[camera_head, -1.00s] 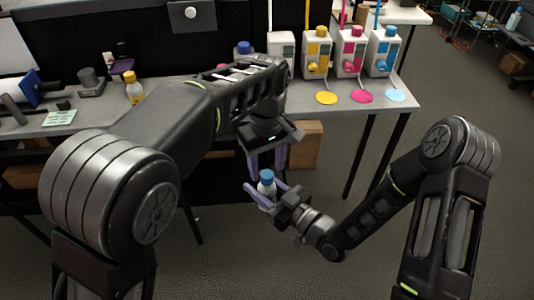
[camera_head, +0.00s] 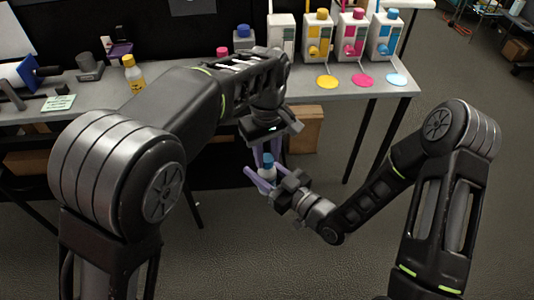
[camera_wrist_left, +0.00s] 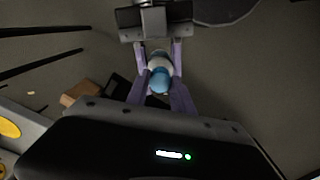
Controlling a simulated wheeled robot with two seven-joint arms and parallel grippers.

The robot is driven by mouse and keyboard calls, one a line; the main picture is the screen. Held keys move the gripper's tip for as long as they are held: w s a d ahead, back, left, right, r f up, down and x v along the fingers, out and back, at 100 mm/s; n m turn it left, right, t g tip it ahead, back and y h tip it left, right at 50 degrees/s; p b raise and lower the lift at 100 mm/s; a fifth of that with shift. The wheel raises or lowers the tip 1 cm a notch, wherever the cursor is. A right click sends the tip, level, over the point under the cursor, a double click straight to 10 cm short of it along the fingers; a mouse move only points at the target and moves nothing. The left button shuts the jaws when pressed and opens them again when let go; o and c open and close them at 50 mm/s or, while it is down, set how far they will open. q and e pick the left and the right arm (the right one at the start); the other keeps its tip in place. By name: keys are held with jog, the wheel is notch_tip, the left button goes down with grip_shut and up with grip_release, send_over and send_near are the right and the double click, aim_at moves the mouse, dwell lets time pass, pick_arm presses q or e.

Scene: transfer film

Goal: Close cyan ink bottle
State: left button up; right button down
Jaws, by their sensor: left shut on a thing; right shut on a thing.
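The cyan ink bottle (camera_head: 268,172) is a small white bottle, held upright in front of the table. Its blue cap (camera_head: 267,159) sits on its top; the left wrist view shows the cap (camera_wrist_left: 160,80) in line with the white body (camera_wrist_left: 160,59). My right gripper (camera_head: 262,181) is shut on the bottle's body from the lower right. My left gripper (camera_head: 267,156) points down from above, its purple fingers shut on the cap from both sides. Whether the cap is fully seated cannot be told.
The grey table (camera_head: 200,93) runs behind my grippers. On it stand a yellow bottle (camera_head: 134,76), a magenta-capped bottle (camera_head: 222,53), a blue-capped container (camera_head: 243,39) and several ink dispensers (camera_head: 351,38). A cardboard box (camera_head: 306,130) is below. Open floor lies in front.

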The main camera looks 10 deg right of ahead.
pick_arm(q)
grip_shut()
jog(key=m, duration=0.5)
jog(key=shift+m, duration=0.4)
jog(key=m, duration=0.5)
jog(key=shift+m, duration=0.4)
jog(key=o, duration=0.9)
grip_release()
jog(key=shift+o, duration=0.2)
jog(key=shift+r, duration=3.75)
